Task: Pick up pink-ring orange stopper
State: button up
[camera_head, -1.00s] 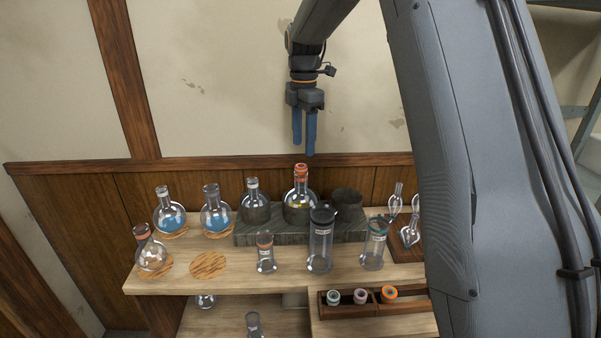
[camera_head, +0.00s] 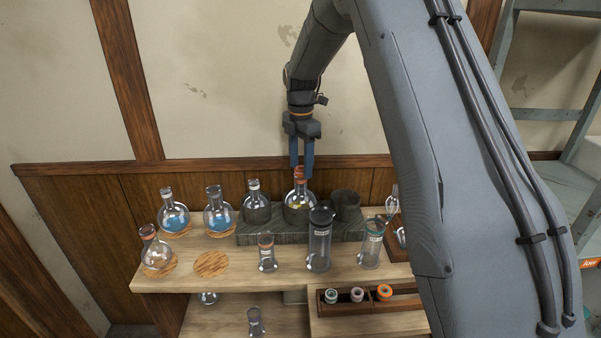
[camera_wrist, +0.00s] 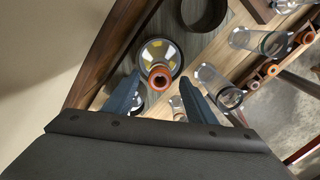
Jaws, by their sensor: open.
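An orange-red stopper (camera_head: 300,173) sits in the neck of a round flask (camera_head: 298,200) with yellow contents. A pink ring on it is too small to make out for certain. My gripper (camera_head: 301,177) is open and points down, its two blue fingers at the stopper's height or just above. In the wrist view the stopper (camera_wrist: 160,78) appears between the fingertips (camera_wrist: 158,82), with a gap on both sides. The gripper holds nothing. I cannot tell the exact depth of the fingertips against the stopper.
The flask stands in a dark block (camera_head: 262,234) near the wall. Blue-filled flasks (camera_head: 219,214) stand left, and clear cylinders (camera_head: 319,245) stand in front. A wooden tray (camera_head: 346,309) holds several stoppers, including an orange one (camera_head: 384,292). An empty cork mat (camera_head: 211,264) lies at front left.

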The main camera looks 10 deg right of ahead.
jog(key=c, duration=1)
jog(key=shift+r, duration=0.1)
notch_tip(320, 180, up, 10)
jog(key=b, duration=0.3)
